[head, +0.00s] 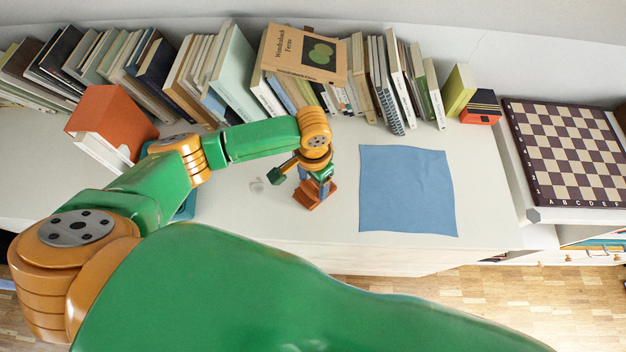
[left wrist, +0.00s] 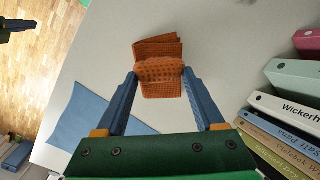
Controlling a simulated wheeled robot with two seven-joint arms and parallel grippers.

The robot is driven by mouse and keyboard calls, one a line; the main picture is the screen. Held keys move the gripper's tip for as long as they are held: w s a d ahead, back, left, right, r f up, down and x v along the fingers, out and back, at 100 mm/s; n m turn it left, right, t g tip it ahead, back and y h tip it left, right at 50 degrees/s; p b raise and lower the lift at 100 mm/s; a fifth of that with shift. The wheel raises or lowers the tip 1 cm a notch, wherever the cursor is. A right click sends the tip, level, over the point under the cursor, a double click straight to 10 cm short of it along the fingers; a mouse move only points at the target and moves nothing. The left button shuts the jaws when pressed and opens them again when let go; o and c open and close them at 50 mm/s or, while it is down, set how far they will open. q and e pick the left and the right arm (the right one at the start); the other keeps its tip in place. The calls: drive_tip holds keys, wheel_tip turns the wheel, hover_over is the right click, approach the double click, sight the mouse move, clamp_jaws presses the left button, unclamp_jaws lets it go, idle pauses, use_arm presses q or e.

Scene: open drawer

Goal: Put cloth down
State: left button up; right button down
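An orange-brown folded cloth (head: 314,193) is at my left gripper (head: 314,180), low over or on the white top. In the left wrist view the cloth (left wrist: 160,70) fills the gap between the blue fingertips (left wrist: 160,76). The fingers press on its two sides, and its folds stick out beyond the tips. Whether its underside touches the surface is hard to tell. A flat blue square mat (head: 406,190) lies to the right of the gripper and apart from it, with nothing on it.
A row of books (head: 150,62) lines the back, with a brown book (head: 303,52) lying across some. An orange book (head: 110,120) stands at the left. A chessboard (head: 566,150) is at the right. The white top (head: 258,215) is clear around the gripper, and its front edge borders the floor.

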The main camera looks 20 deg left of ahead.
sight(313, 186)
use_arm(q)
wheel_tip(313, 186, up, 12)
drive_tip(key=p, duration=0.1)
drive_tip(key=shift+r, duration=0.15)
drive_tip(key=shift+s, duration=0.1)
idle(0.4)
